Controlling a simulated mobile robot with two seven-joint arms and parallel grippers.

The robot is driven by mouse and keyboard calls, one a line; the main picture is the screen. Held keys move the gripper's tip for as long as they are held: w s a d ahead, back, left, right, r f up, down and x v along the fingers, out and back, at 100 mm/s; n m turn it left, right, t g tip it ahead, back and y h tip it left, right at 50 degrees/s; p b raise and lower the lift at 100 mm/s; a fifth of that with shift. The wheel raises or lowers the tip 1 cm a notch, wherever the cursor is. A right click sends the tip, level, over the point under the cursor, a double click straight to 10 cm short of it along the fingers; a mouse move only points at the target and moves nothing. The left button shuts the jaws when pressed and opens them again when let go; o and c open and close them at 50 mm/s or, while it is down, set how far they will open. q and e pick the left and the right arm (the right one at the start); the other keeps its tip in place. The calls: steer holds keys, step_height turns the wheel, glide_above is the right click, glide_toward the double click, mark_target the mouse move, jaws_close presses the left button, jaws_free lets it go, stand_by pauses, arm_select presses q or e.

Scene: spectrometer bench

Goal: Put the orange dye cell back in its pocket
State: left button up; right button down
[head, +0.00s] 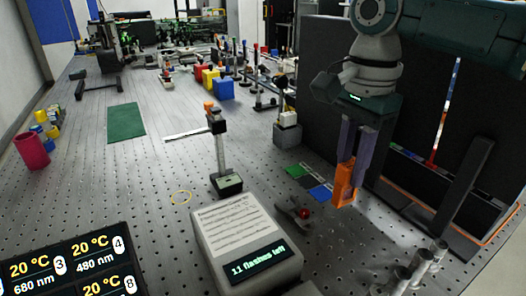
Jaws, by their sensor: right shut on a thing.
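My right gripper (355,158) comes down from the upper right and is shut on the orange dye cell (345,186). The cell hangs upright between the fingers, apart from the bench as far as I can tell. Just left of it lies a flat holder with coloured squares, among them a green one (294,170) and a blue one (320,192). Part of this holder is hidden behind the cell and gripper. Which pocket belongs to the orange cell I cannot tell. My left gripper is not in view.
A white box with a display (258,264) reading "11 flashes left" stands at the front. A post with an orange top (210,107) stands left of centre. A black panel (305,75) rises behind my right arm. Metal posts (420,266) stand front right.

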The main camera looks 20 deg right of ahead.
mark_target(345, 191)
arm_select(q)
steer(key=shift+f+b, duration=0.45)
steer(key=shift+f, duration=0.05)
arm_select(e)
steer(key=shift+f, duration=2.5)
steer(key=shift+f, duration=0.1)
steer(key=c, duration=0.7)
jaws_free()
